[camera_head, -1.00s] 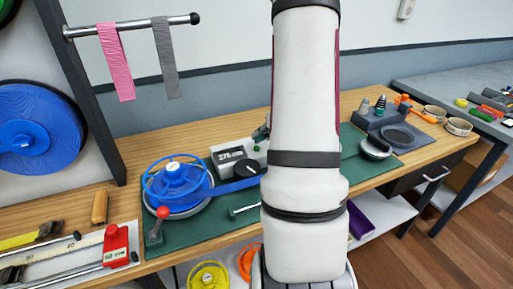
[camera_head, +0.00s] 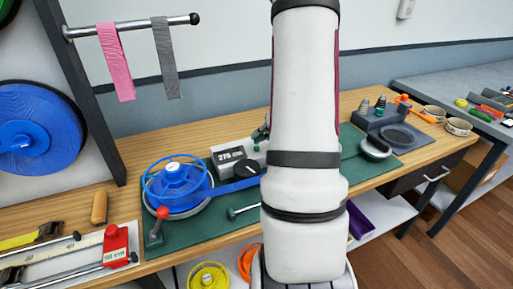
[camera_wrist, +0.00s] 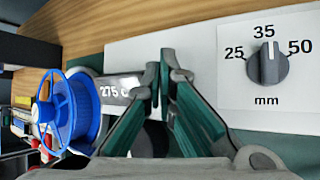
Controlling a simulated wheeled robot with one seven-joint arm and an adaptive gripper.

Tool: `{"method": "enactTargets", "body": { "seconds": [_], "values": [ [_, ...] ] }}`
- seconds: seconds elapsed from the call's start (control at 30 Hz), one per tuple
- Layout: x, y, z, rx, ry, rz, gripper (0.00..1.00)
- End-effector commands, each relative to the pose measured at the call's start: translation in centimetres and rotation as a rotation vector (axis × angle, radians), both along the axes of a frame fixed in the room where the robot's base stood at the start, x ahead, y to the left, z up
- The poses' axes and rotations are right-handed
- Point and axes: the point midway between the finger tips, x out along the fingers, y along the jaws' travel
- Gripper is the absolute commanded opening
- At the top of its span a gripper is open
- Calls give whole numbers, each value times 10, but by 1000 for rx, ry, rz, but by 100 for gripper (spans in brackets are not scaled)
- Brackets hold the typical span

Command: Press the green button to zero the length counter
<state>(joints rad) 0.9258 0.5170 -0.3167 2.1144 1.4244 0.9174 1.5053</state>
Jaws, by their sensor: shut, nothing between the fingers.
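The length counter (camera_head: 229,154) is a pale box with a dark display reading 275 cm, at the middle of the bench in the head view. A small green button (camera_head: 256,148) shows on its top, just left of my arm. In the wrist view the counter's display (camera_wrist: 120,88) is left of my gripper (camera_wrist: 163,72), partly covered by it. The gripper's fingertips are together and empty, over the pale panel. I cannot make out the green button in the wrist view.
A blue spool wheel (camera_head: 175,182) stands left of the counter, with a red-knobbed lever (camera_head: 160,222) in front. A grey selector knob (camera_wrist: 267,66) marked 25, 35, 50 mm is right of my gripper. A grey block (camera_head: 375,117) holds cone-shaped pieces.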

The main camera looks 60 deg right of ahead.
Motion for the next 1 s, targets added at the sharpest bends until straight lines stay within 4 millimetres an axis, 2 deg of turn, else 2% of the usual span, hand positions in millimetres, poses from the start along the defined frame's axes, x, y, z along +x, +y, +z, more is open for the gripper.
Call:
{"method": "enactTargets", "body": {
  "seconds": [0.23, 1.0],
  "values": [
    [0, 0, -8, 1, 0, -1, 0],
    [0, 0, -12, 1, 0, -1, 0]
  ]
}}
